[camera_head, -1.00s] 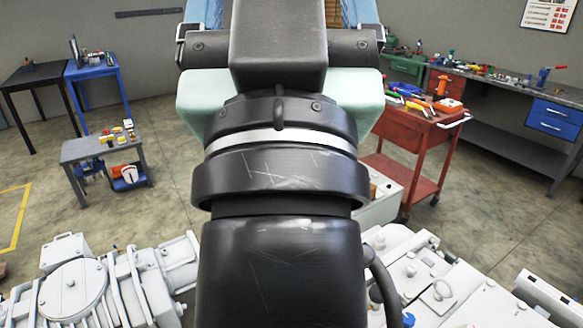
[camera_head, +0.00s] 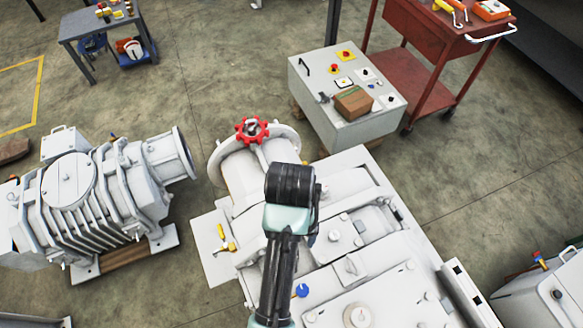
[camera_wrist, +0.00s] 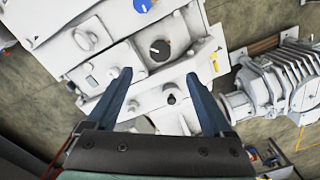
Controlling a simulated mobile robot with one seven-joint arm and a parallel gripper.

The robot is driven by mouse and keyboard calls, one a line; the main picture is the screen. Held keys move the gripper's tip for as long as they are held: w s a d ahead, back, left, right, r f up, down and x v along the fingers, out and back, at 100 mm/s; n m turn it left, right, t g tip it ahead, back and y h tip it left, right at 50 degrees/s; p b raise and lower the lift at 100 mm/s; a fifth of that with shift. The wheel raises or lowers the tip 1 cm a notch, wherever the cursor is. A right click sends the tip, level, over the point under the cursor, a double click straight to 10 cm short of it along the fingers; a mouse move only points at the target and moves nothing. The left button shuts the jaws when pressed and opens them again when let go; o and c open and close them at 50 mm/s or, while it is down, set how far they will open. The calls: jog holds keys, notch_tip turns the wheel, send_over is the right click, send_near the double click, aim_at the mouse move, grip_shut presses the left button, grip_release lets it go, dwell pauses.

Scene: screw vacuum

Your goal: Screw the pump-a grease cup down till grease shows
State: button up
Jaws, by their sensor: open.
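My gripper (camera_wrist: 158,78) is open and empty in the wrist view, its two blue-grey fingers apart over a white pump (camera_wrist: 107,48). A black knob with an orange mark (camera_wrist: 160,50) shows beyond the fingertips, and a small dark round part (camera_wrist: 171,99) shows between the fingers. A blue knob (camera_wrist: 142,5) is at the top edge. I cannot tell which part is the grease cup, and no grease is visible. In the head view the pump (camera_head: 375,262) stands below my arm, with a blue knob (camera_head: 302,290). My arm hides the fingers there.
The pump has a red handwheel (camera_head: 252,130) and a yellow-handled valve (camera_head: 225,240). A ribbed white pump (camera_head: 110,195) stands to the left. A grey control box (camera_head: 345,108) and a red cart (camera_head: 437,45) stand behind.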

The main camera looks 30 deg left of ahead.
notch_tip(320, 180, down, 12)
jog(key=shift+r+p, duration=0.2)
jog(key=shift+p, duration=0.25)
grip_shut()
